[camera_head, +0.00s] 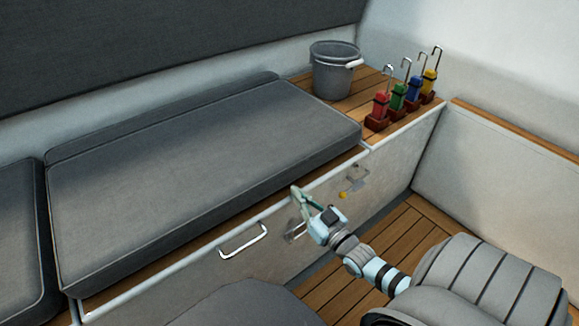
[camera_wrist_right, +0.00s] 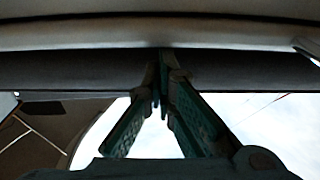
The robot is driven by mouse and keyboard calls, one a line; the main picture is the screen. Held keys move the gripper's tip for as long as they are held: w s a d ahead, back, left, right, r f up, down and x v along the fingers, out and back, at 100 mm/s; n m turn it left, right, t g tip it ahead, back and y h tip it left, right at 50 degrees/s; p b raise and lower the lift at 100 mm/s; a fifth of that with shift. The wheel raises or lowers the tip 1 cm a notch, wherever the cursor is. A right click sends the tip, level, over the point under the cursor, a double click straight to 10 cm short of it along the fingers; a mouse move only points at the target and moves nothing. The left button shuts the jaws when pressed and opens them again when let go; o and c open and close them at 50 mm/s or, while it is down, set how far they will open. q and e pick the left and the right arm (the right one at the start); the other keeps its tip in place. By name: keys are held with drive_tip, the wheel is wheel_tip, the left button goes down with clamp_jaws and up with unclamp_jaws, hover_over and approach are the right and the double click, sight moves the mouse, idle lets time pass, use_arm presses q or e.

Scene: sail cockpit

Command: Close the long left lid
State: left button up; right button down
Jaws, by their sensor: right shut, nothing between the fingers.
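The long lid (camera_head: 200,165) is topped with a grey cushion and lies along the bench, looking flat or nearly flat. I cannot tell whether it is fully seated. A wood strip shows along its front edge. My right gripper (camera_head: 296,192) is at the front edge of the bench, right of the lid's middle, with its fingertips pointing up at the rim. Its fingers are shut and empty. In the wrist view its fingertips (camera_wrist_right: 160,62) meet just below a pale horizontal edge with a dark band. My left gripper is not in view.
A grey bucket (camera_head: 334,72) and several coloured-handled winch handles (camera_head: 398,100) in holders stand on the wood at the bench's far end. A chrome handle (camera_head: 243,241) and a small latch (camera_head: 354,182) stick out from the bench front. Another cushion (camera_head: 20,240) lies at the left.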

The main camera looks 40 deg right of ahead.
drive_tip(key=shift+s+f+g, duration=0.3)
drive_tip(key=shift+f, duration=0.6)
drive_tip(key=shift+s, duration=0.15)
drive_tip(key=s, duration=1.1)
drive_tip(key=shift+a, duration=0.15)
drive_tip(key=shift+r, duration=0.1)
